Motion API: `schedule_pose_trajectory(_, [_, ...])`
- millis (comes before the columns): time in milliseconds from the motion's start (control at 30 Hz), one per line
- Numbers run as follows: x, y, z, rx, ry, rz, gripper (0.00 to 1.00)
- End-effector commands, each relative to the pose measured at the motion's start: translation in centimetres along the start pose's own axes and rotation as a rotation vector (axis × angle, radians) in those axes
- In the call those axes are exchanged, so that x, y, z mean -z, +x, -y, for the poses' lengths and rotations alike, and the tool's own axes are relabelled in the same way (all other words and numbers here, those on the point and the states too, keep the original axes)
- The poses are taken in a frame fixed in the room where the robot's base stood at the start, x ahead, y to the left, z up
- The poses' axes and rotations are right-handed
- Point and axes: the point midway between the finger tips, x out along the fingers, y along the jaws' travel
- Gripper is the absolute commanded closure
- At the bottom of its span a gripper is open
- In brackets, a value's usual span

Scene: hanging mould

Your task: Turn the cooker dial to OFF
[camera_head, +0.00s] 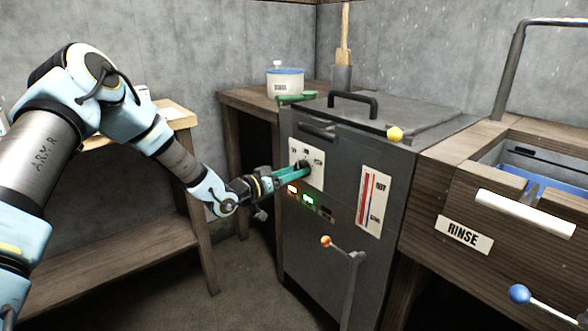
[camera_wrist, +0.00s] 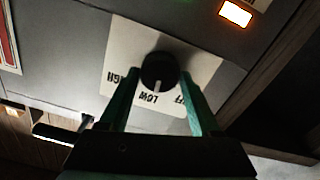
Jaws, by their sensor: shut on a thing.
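The cooker (camera_head: 345,150) is a dark grey metal box with a white dial plate (camera_head: 316,178) on its front. The black round dial (camera_wrist: 158,70) shows in the wrist view, where the plate appears upside down with HIGH, LOW and a partly hidden OFF. The dial's white mark points at LOW. My gripper (camera_head: 298,170) reaches the dial from the left in the head view, hiding part of it. In the wrist view the green fingers of my gripper (camera_wrist: 161,82) stand on both sides of the dial, shut on it.
An orange lamp (camera_head: 292,189) and a green lamp (camera_head: 308,198) glow below the dial. An orange-knobbed lever (camera_head: 342,250) sticks out lower down. A yellow knob (camera_head: 395,134) is at the lid's edge. The wooden RINSE unit (camera_head: 465,205) adjoins right; a wooden bench (camera_head: 120,245) stands left.

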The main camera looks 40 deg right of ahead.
Motion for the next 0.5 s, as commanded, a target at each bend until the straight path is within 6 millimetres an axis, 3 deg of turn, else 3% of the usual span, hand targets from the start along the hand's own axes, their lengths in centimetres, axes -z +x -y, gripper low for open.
schedule_pose_trajectory(500, [-0.03,-0.1,0.09,0.001,-0.49,0.003,0.92])
